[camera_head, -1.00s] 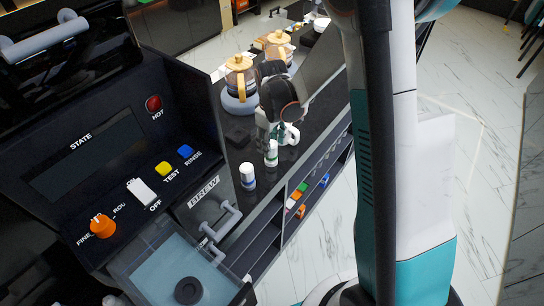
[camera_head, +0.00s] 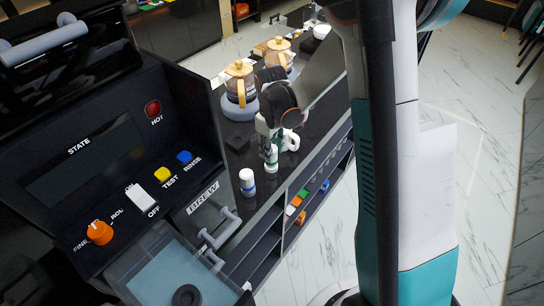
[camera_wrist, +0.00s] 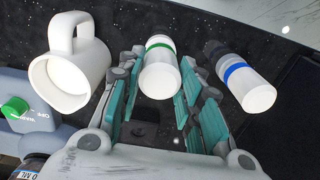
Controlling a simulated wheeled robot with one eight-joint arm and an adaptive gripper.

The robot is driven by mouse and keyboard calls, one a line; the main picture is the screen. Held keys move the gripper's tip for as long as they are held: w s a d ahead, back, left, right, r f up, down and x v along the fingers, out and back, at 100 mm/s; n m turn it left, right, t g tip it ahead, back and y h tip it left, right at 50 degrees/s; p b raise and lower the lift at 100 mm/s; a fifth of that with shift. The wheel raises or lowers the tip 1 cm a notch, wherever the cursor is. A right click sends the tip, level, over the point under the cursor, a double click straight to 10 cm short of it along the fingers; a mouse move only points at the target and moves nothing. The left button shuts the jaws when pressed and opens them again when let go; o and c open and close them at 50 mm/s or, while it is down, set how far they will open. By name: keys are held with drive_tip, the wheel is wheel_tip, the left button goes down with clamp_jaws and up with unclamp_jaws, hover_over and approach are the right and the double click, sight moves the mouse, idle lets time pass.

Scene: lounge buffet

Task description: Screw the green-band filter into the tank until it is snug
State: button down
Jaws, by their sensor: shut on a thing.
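The green-band filter (camera_head: 272,160) is a white cylinder with a green band, on the dark counter. My gripper (camera_head: 269,148) is shut on it. In the wrist view the filter (camera_wrist: 160,72) sits between the teal finger pads (camera_wrist: 156,98); whether its base touches the counter is hard to tell. A blue-band filter (camera_head: 247,183) stands upright just left of it and also shows at the right of the wrist view (camera_wrist: 247,82). The clear tank (camera_head: 128,282) is pulled out below the BREW panel, with a dark round fitting (camera_head: 187,296) inside.
A white mug (camera_head: 292,141) stands close beside my gripper. Two coffee pots (camera_head: 240,86) stand farther back. The brewing machine (camera_head: 85,165) with buttons fills the left. Small coloured items (camera_head: 297,201) lie on a shelf under the counter edge.

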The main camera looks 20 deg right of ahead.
drive_tip(key=shift+r+p, duration=1.4)
drive_tip(key=shift+r, duration=1.75)
